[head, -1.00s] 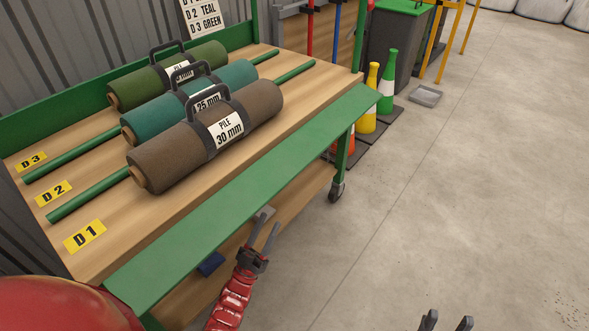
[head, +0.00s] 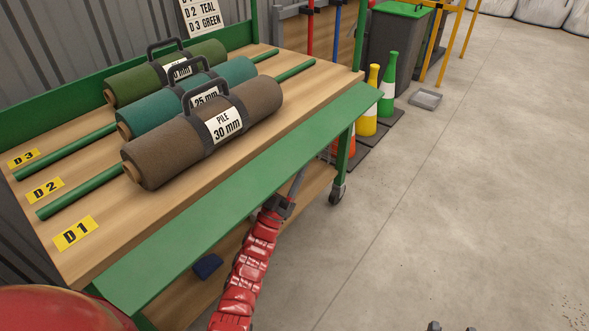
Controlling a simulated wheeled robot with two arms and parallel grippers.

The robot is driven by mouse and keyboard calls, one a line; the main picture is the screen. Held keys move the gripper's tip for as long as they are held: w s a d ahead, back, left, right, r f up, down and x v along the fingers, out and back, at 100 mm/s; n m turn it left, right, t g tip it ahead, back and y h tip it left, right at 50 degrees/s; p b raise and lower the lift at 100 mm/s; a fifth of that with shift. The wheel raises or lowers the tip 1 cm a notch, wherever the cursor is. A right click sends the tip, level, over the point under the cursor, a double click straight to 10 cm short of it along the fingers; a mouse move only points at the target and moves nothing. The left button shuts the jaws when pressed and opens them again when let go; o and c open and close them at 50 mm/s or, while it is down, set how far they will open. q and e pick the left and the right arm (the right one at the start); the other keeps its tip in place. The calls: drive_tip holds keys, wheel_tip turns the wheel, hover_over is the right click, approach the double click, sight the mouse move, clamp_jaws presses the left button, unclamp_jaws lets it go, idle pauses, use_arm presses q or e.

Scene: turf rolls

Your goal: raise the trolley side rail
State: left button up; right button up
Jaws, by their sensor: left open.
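The trolley side rail (head: 245,195) is a long flat green panel along the trolley's near edge. It is folded down and outward, leaving the wooden deck (head: 160,210) open on this side. My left gripper (head: 295,187) is at the rail's outer edge, right of its middle. Its jaws are open and partly hidden beneath the rail; I cannot tell whether they touch it. My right gripper (head: 452,327) shows only as two separated fingertips at the bottom edge, over bare floor and away from the trolley.
Brown (head: 195,140), teal (head: 235,75) and green (head: 150,80) turf rolls with handles lie on the deck. Green bars separate them. A blue object (head: 208,266) is on the lower shelf. Cones (head: 387,85) and a grey bin (head: 395,45) stand beyond. The floor at right is clear.

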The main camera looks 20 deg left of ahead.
use_arm(q)
drive_tip(key=shift+w+r, duration=0.1)
clamp_jaws()
idle(1.4)
